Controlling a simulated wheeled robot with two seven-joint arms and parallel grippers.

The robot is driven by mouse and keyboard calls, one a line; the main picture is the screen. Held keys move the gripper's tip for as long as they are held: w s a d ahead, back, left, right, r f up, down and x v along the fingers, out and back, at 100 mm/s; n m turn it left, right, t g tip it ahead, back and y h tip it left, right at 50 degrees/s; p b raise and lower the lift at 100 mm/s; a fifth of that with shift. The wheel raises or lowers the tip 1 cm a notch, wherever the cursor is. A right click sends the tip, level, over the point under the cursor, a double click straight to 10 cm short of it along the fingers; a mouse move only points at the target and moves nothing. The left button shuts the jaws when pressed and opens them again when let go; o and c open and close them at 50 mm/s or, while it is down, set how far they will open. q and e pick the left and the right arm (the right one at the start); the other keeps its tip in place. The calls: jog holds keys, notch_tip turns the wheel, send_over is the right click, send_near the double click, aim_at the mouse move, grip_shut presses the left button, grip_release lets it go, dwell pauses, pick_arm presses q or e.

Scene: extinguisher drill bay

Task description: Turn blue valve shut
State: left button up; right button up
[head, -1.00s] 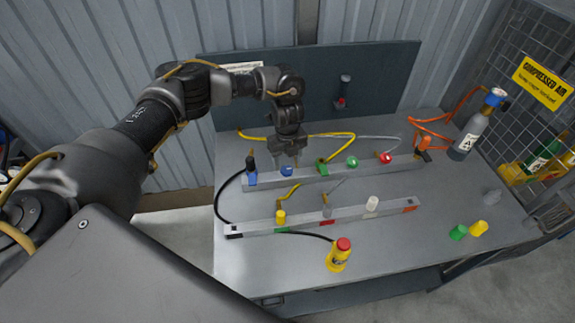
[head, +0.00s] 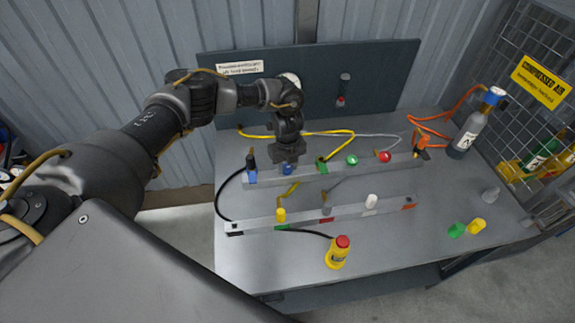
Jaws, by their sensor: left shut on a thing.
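The blue valve knob (head: 287,170) stands near the left end of the rear grey rail (head: 310,176) on the table. My left gripper (head: 287,164) points down from above and is shut on the blue knob; its fingers hide the knob's upper part. Which way the knob is turned cannot be seen. My right gripper is not in view.
On the rear rail are a black fitting (head: 251,163) and green (head: 351,160) and red (head: 385,157) knobs. A front rail (head: 350,214) crosses the table. A dark panel (head: 375,75) rises behind.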

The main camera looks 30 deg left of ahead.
pick_arm(q)
jog(key=shift+f+m+b, duration=0.2)
jog(key=shift+m+b, duration=1.5)
jog(key=shift+m, duration=0.1)
jog(key=m+b, duration=0.4)
jog(key=m, duration=0.1)
jog(key=shift+a+m, duration=0.15)
jog(key=shift+m, duration=0.15)
jog(key=m+b, duration=0.2)
jog(key=m, duration=0.1)
jog(key=shift+r+m, duration=0.15)
jog(key=shift+m, duration=0.15)
jog(key=m+b, duration=0.1)
jog(key=m, duration=0.3)
jog(key=shift+a+r+m+b, duration=0.1)
jog(key=shift+m+b, duration=0.3)
jog(key=shift+m, duration=0.3)
jog(key=o, duration=1)
